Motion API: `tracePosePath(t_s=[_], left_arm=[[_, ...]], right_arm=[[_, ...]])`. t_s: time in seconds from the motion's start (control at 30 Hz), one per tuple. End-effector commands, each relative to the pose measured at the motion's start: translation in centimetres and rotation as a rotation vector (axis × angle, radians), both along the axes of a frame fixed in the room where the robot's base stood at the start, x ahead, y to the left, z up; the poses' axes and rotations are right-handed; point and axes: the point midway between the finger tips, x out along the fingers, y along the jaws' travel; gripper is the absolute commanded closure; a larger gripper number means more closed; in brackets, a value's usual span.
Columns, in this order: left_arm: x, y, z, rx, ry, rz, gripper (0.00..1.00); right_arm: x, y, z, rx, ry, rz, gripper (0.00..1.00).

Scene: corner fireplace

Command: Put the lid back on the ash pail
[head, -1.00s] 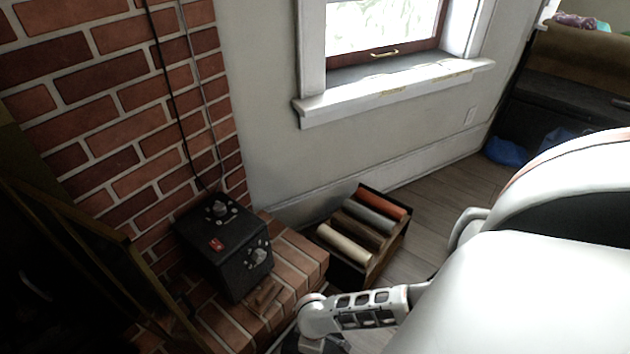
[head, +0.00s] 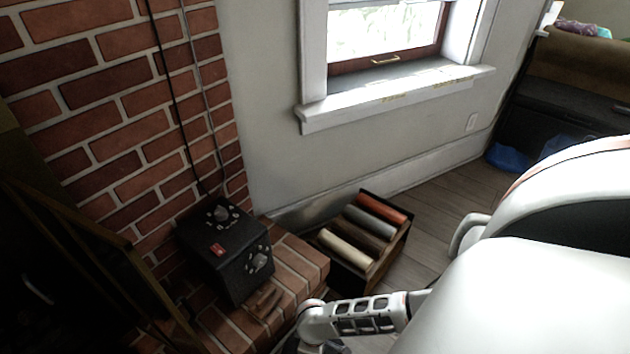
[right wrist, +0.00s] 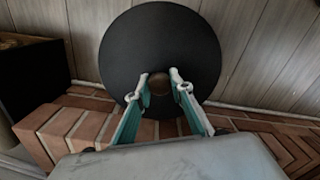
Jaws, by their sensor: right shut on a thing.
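The lid (right wrist: 160,40) is a round, flat black disc in the right wrist view, with a small brownish knob at its near part. My right gripper (right wrist: 159,80) is shut on this knob, one finger on each side. I cannot tell whether the lid hangs free or rests on something beneath it. The ash pail is not visible in either view; it may be hidden or out of frame. In the head view my right arm reaches to the bottom edge, and its gripper is mostly cut off there. My left gripper is not in view.
A brick hearth (head: 292,262) runs below the brick wall, with a black box with knobs (head: 225,252) and a small wooden piece (head: 265,299) on it. A crate (head: 384,262) of coloured rolls stands beside it. Wooden floor (head: 440,205) is clear to the right.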

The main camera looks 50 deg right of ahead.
Motion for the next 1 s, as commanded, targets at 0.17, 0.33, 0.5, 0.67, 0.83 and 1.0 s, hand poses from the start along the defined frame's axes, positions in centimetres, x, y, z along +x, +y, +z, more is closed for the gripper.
tracePosePath(t_s=[0.17, 0.33, 0.5, 0.67, 0.83, 1.0], left_arm=[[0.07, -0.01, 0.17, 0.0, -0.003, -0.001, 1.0], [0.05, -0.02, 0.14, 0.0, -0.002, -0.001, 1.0], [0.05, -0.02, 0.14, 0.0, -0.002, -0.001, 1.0], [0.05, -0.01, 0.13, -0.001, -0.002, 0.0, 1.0], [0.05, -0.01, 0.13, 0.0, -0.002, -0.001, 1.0], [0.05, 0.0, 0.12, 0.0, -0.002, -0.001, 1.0]], right_arm=[[0.06, 0.03, 0.04, 0.0, -0.001, 0.0, 1.0], [0.02, 0.01, 0.01, 0.0, 0.0, 0.0, 1.0], [0.03, -0.01, 0.01, 0.0, 0.0, 0.0, 0.68], [0.02, -0.01, 0.01, 0.0, 0.0, 0.0, 0.59], [-0.03, -0.04, -0.01, 0.0, 0.001, 0.0, 0.51], [-0.02, -0.04, -0.01, -0.001, 0.0, 0.0, 0.42]])
